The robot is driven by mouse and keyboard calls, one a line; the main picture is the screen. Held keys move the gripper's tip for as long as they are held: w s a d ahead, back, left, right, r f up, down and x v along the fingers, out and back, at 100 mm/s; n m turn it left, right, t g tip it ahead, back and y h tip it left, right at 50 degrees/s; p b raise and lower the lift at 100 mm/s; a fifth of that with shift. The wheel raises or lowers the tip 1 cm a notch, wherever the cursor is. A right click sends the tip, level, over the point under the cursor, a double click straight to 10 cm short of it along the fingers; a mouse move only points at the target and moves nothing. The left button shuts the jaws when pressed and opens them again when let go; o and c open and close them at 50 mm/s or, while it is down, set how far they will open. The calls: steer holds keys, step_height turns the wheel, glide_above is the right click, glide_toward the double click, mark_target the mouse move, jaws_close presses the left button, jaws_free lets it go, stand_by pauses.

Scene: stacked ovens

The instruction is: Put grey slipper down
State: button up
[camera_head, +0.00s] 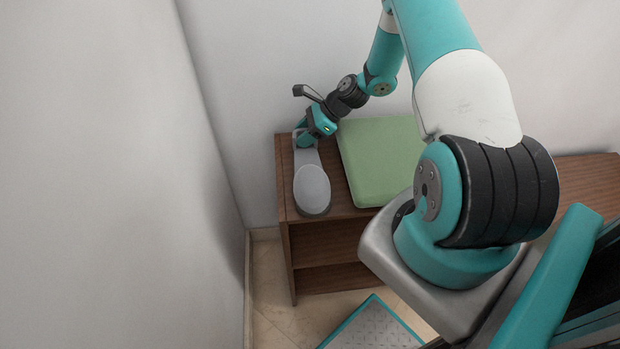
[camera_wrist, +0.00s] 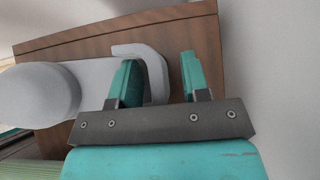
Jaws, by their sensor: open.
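The grey slipper (camera_head: 312,188) lies on the top of a brown wooden shelf unit (camera_head: 283,188), near its left end. Its rounded front points toward me in the head view. In the wrist view the slipper (camera_wrist: 38,92) lies on the left, with its raised heel rim (camera_wrist: 152,62) between my two teal fingers. My gripper (camera_head: 302,140) is at the heel end of the slipper, and it also shows in the wrist view (camera_wrist: 160,78). The jaws are apart, with a gap between the right finger and the heel rim. My gripper partly hides the heel in both views.
A green cushion (camera_head: 380,160) lies on the shelf top just right of the slipper. A white wall (camera_head: 110,180) stands close on the left, and another wall (camera_head: 260,70) is behind the shelf. An open compartment (camera_head: 325,243) lies below the top.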

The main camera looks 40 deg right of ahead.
jaws_close()
steer(key=shift+r, duration=0.1)
